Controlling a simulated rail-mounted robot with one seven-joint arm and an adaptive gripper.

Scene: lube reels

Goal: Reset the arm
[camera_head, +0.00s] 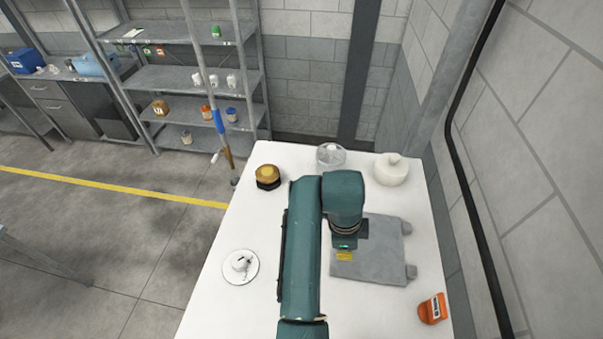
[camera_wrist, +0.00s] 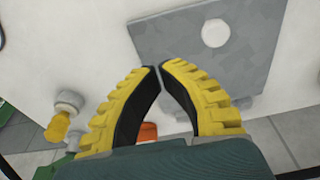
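My gripper (camera_head: 344,256) hangs over the grey tray-like mat (camera_head: 385,262) on the white table, seen from above in the head view. In the wrist view its two yellow fingers with black pads (camera_wrist: 160,66) come together at the tips, with almost no gap and nothing between them. The grey mat (camera_wrist: 185,60) lies beyond the fingertips there, with a white round spot or disc (camera_wrist: 215,33) on it. My teal arm reaches across the table and hides part of it.
On the table (camera_head: 225,310) are a gold-and-black container (camera_head: 267,176), clear container (camera_head: 330,155), white jug (camera_head: 391,170), white dish (camera_head: 241,279) with a small object, and orange item (camera_head: 433,309). A wall is at right; shelves (camera_head: 190,75) stand at back left.

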